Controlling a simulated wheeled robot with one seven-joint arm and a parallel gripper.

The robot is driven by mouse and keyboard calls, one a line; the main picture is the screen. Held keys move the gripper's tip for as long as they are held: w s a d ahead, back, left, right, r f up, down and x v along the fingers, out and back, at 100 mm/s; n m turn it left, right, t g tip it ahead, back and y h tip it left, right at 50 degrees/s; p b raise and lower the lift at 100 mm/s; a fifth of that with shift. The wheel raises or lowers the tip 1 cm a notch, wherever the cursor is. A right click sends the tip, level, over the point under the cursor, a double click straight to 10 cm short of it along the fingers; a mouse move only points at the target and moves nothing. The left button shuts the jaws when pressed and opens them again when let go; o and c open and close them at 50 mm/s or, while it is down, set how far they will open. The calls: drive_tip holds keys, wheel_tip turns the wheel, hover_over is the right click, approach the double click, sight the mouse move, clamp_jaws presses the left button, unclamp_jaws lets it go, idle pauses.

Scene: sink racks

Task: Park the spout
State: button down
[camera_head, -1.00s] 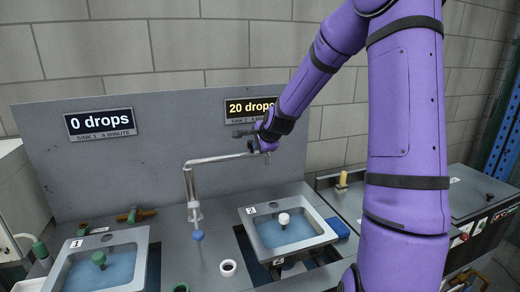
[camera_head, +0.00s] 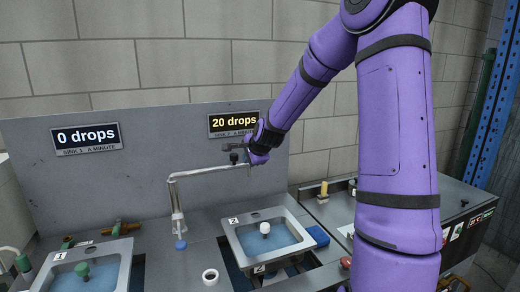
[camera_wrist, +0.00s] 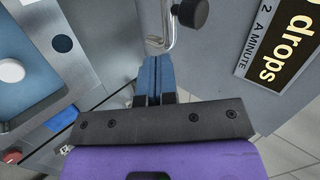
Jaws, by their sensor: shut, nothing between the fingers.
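The chrome spout (camera_head: 208,171) rises from a post between the two sinks and reaches right, toward the back of sink 2 (camera_head: 228,222). A black knob (camera_wrist: 190,12) stands near its far end, and the bent chrome tube (camera_wrist: 166,38) shows in the wrist view. My gripper (camera_head: 232,147) is close to that end, just above the tube in the head view. Its blue fingers (camera_wrist: 155,72) are shut and empty, just short of the bend. I cannot tell whether they touch it. Sink 1 (camera_head: 120,250) is at the left.
Signs read "0 drops" (camera_head: 86,138) for sink 1 and "20 drops" (camera_head: 234,122) for sink 2. The grey back panel (camera_head: 150,165) stands close behind the spout.

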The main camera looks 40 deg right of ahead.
drive_tip(key=d+v, duration=0.1)
drive_tip(key=v, duration=0.7)
idle(0.6)
drive_tip(key=shift+a, duration=0.1)
drive_tip(key=s+a+r+n+g, duration=0.2)
drive_tip(key=s+a+n+g, duration=0.1)
drive_tip(key=s+a+n, duration=0.85)
drive_tip(key=s+a+r+n, duration=0.1)
drive_tip(key=s+a+n, duration=0.1)
drive_tip(key=s, duration=0.4)
drive_tip(key=s+a+r+n+y, duration=0.1)
drive_tip(key=s+a+r+n, duration=0.1)
drive_tip(key=s, duration=0.5)
drive_tip(key=s+a+r+n+g, duration=0.1)
drive_tip(key=s+a+r+n, duration=0.1)
drive_tip(key=s+n, duration=0.2)
drive_tip(key=shift+s+a+r, duration=0.15)
drive_tip(key=shift+s+r, duration=0.1)
drive_tip(key=shift+s, duration=1)
